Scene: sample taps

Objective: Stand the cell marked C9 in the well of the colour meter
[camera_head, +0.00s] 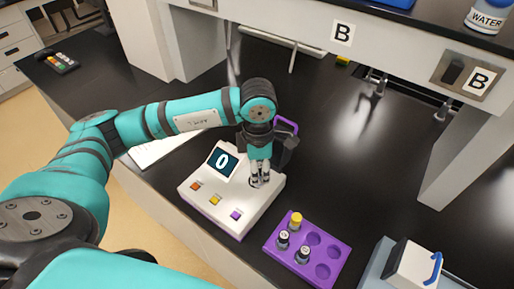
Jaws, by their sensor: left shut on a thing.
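The colour meter (222,208) is a white box on the dark bench, with a small screen (222,161) reading 0 and orange, yellow and purple buttons. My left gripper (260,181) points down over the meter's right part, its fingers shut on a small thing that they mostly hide. I cannot read a C9 mark on it, nor tell whether it is in the well, which the fingers cover. A purple rack (327,247) to the right of the meter holds a yellow-capped cell (295,220) and two dark-topped cells (283,239) with unreadable marks. My right gripper is not in view.
A white device with a blue handle (416,266) stands on a grey tray at the lower right. A white paper (160,147) lies behind the meter to the left. Taps (376,85) stand under the shelf marked B.

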